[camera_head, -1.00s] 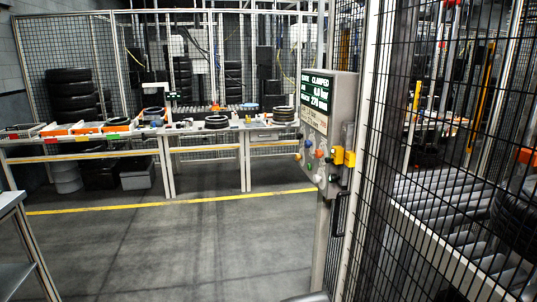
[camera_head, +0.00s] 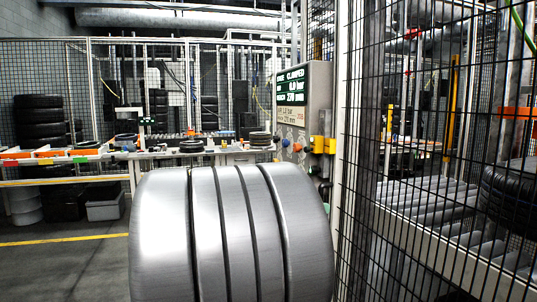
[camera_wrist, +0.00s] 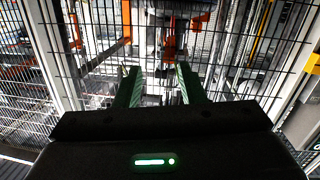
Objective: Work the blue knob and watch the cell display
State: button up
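The cell display (camera_head: 296,92) is on the upper face of a grey control box at centre right in the head view. Its dark top field reads "CLAMPED" in light letters, with smaller bar and mm lines that I cannot read surely. A blue knob (camera_head: 289,134) sits among orange and other knobs below the display. The lower part of the box is hidden behind my large grey arm link. My gripper (camera_wrist: 158,88) shows in the wrist view with its two green fingers apart and nothing between them. It points at wire fencing; no knob shows there.
A mesh fence (camera_head: 430,200) stands close on the right, with a roller conveyor (camera_head: 430,215) and a black tyre (camera_head: 510,192) behind it. A workbench (camera_head: 60,170) with trays and tyres runs along the back left. Floor at lower left is clear.

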aim_at(285, 143)
jog(key=i, duration=0.8)
jog(key=i+u, duration=0.15)
jog(key=i, duration=0.7)
jog(key=i+l, duration=0.1)
jog(key=i, duration=0.7)
jog(key=u, duration=0.05)
